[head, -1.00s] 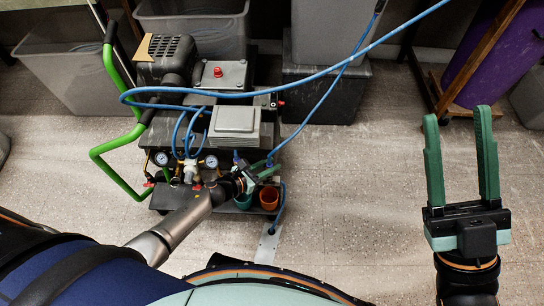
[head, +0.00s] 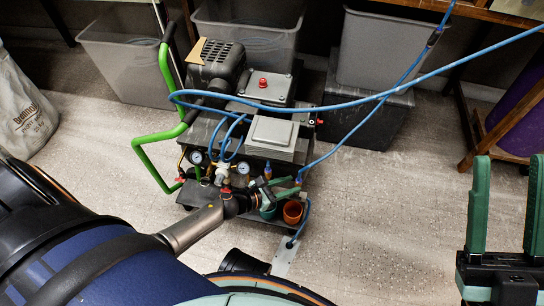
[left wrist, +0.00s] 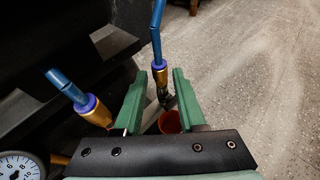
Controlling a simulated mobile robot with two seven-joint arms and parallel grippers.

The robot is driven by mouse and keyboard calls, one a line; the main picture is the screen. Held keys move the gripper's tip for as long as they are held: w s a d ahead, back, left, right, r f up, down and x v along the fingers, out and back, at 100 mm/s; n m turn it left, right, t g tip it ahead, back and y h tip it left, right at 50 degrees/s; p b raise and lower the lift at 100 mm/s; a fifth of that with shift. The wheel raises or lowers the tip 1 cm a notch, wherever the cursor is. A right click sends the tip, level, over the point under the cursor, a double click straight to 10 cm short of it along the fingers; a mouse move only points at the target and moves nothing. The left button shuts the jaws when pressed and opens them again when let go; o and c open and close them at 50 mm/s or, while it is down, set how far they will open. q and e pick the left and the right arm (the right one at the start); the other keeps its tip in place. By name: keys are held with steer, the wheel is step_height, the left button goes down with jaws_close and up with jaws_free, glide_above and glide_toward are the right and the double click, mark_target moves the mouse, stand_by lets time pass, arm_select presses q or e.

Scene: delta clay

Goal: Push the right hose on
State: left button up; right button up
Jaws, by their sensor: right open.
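The right hose (head: 350,132) is blue and comes down to the front of the compressor cart. In the left wrist view, the right hose (left wrist: 157,35) ends in a purple collar and brass coupling (left wrist: 160,76). My left gripper (head: 293,187) is at the cart front; in its wrist view the green fingers (left wrist: 160,88) are apart either side of the coupling, with gaps visible. Whether the coupling is seated on a fitting is hidden. A second blue hose (left wrist: 68,87) with a similar coupling is to the left. My right gripper (head: 508,205) is open and empty, away from the cart.
The cart (head: 203,130) has a green handle (head: 150,140) and gauges (head: 243,168). Grey bins (head: 385,55) stand behind. The floor right of the cart is clear.

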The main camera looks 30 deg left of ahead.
arm_select(q)
steer(key=p+v, duration=0.1)
steer(key=v, duration=0.7)
steer(key=shift+s+p, duration=0.2)
steer(key=shift+p, duration=0.2)
arm_select(e)
steer(key=r, duration=0.2)
steer(key=shift+d+r, duration=0.2)
steer(key=shift+r, duration=0.15)
arm_select(q)
steer(key=shift+a, duration=0.1)
